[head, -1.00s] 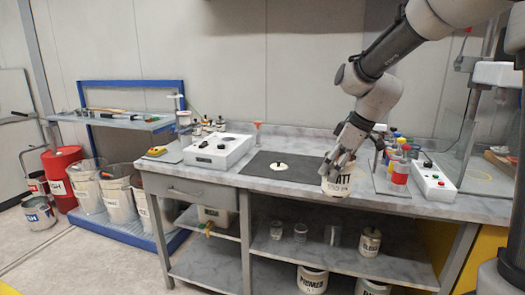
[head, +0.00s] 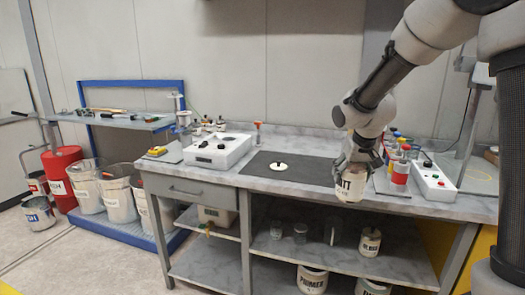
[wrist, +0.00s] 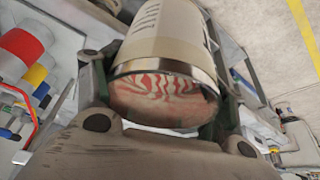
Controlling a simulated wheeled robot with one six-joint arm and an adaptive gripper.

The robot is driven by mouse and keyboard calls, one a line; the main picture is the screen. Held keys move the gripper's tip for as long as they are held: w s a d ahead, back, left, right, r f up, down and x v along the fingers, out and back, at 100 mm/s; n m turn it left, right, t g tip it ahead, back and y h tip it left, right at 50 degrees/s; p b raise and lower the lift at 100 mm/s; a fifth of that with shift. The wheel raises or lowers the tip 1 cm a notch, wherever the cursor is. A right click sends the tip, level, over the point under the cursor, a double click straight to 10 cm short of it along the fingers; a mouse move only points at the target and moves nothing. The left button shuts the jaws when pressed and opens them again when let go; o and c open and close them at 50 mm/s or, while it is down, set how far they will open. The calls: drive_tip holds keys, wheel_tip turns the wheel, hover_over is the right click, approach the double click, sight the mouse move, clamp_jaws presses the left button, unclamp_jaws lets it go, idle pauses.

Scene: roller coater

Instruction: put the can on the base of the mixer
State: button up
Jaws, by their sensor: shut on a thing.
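The can (head: 351,187), white with dark lettering ending in "ATT", is in my gripper (head: 359,164) at the right part of the bench, near its front edge. In the wrist view the can (wrist: 165,38) lies between the two fingers, its metal-rimmed end facing the camera with a reddish, pale-striped surface. My gripper is shut on it. Whether the can's bottom touches the bench is unclear.
Bottles with coloured caps (head: 400,170) and a white control box (head: 434,184) stand right of the can. A dark mat (head: 265,168) with a small pale disc (head: 279,167) and a white device (head: 217,150) lie left. The bench (head: 310,200) has a bare front strip.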

sight(355, 197)
drive_tip(key=f, duration=0.2)
drive_tip(key=s+d+f, duration=0.1)
drive_tip(key=f, duration=0.1)
drive_tip(key=s+f, duration=0.1)
drive_tip(key=f, duration=0.2)
drive_tip(key=shift+d+f, duration=0.1)
drive_tip(key=shift+d, duration=0.3)
drive_tip(key=x, duration=0.5)
drive_tip(key=shift+w+d+f, duration=0.1)
drive_tip(key=shift+w+f, duration=0.1)
drive_tip(key=shift+f, duration=0.05)
